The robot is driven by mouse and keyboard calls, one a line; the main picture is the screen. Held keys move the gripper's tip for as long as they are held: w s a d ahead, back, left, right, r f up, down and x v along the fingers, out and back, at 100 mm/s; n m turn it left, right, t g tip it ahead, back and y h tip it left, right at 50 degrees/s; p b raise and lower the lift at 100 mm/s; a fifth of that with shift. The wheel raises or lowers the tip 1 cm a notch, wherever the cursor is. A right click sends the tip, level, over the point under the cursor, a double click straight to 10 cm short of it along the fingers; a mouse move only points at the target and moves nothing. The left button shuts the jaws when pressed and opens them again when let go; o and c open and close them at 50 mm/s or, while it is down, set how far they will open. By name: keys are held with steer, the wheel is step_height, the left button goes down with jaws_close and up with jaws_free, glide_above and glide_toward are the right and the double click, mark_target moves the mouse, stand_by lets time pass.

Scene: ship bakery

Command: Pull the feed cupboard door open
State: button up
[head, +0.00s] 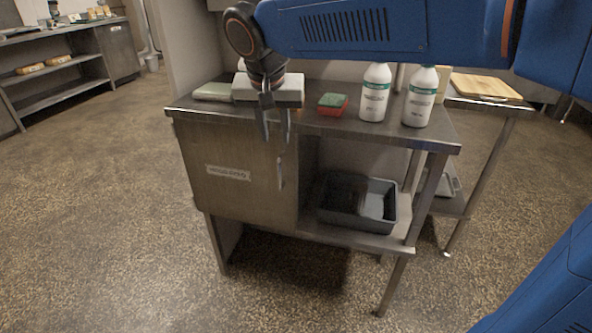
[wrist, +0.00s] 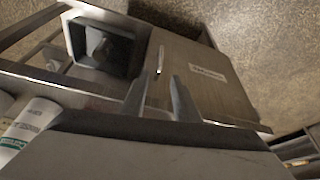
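The cupboard door (head: 232,180) is a flat brownish metal panel with a white label, too blurred to read for sure, under the left part of a metal worktop. It looks closed. Its slim upright handle (head: 281,173) is near the door's right edge. In the wrist view the door (wrist: 198,75) and handle (wrist: 160,60) show ahead of the fingers. My gripper (head: 276,126) points down at the worktop's front edge, above the handle. Its two fingers are apart with nothing between them, also in the wrist view (wrist: 159,98). They look clear of the handle.
The worktop (head: 335,126) carries a red and green sponge (head: 333,104), two white bottles (head: 375,92) (head: 419,97) and a pale green folded item (head: 213,91). A dark grey tub (head: 358,202) sits on the open shelf right of the door. The floor (head: 110,220) in front is clear.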

mark_target(279, 168)
steer(key=x, duration=1.7)
steer(key=shift+w+a+f, duration=0.1)
steer(key=shift+w+f, duration=0.1)
jaws_close()
